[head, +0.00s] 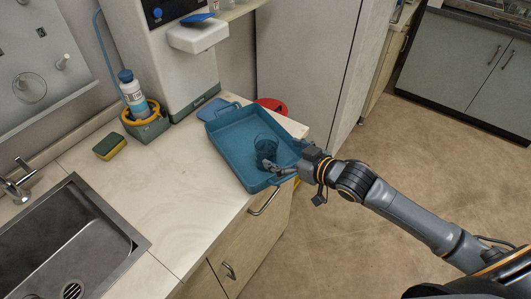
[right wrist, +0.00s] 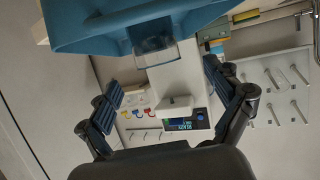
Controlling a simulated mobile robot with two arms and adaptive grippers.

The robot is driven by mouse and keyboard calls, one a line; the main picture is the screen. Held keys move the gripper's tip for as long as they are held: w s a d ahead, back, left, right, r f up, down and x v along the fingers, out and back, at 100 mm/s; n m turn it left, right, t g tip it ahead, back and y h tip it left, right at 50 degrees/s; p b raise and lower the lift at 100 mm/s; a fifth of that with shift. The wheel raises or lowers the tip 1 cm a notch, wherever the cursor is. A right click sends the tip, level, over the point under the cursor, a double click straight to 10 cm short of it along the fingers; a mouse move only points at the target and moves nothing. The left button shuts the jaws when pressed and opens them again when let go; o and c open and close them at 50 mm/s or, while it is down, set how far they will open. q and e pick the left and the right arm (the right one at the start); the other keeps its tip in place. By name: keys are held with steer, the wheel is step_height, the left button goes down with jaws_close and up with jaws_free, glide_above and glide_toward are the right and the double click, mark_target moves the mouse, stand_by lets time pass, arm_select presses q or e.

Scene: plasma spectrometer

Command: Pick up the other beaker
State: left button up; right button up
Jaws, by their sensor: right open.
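A clear beaker (head: 265,148) stands in the blue tray (head: 225,116) on the counter, in the tray's right part. My right gripper (head: 268,165) is at the tray's near right side, its fingers close to the beaker; I cannot tell whether they touch it. In the right wrist view the fingers are spread wide, and what looks like the beaker (right wrist: 150,38) shows beyond them, below the tray (right wrist: 95,30) in the picture. My left gripper is not in view.
A white instrument (head: 180,60) stands behind the tray. A wash bottle (head: 134,92) in a holder and a sponge (head: 110,145) are to the left. A sink (head: 70,245) is at lower left. A round glass vessel (head: 30,87) hangs on the wall rack.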

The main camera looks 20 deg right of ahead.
mark_target(259, 142)
steer(key=x, duration=0.3)
steer(key=shift+w+d+f, duration=0.1)
steer(key=shift+w, duration=0.1)
steer(key=shift+w+a+p, duration=0.25)
steer(key=shift+w+p, duration=0.25)
steer(key=p+x, duration=0.1)
steer(key=x, duration=0.2)
steer(key=shift+w+f, duration=0.15)
steer(key=shift+w, duration=0.05)
steer(key=shift+w+a+f, duration=0.1)
steer(key=shift+w+f, duration=0.1)
steer(key=shift+w, duration=0.1)
steer(key=shift+s, duration=0.1)
steer(key=shift+c, duration=0.2)
steer(key=c, duration=1.2)
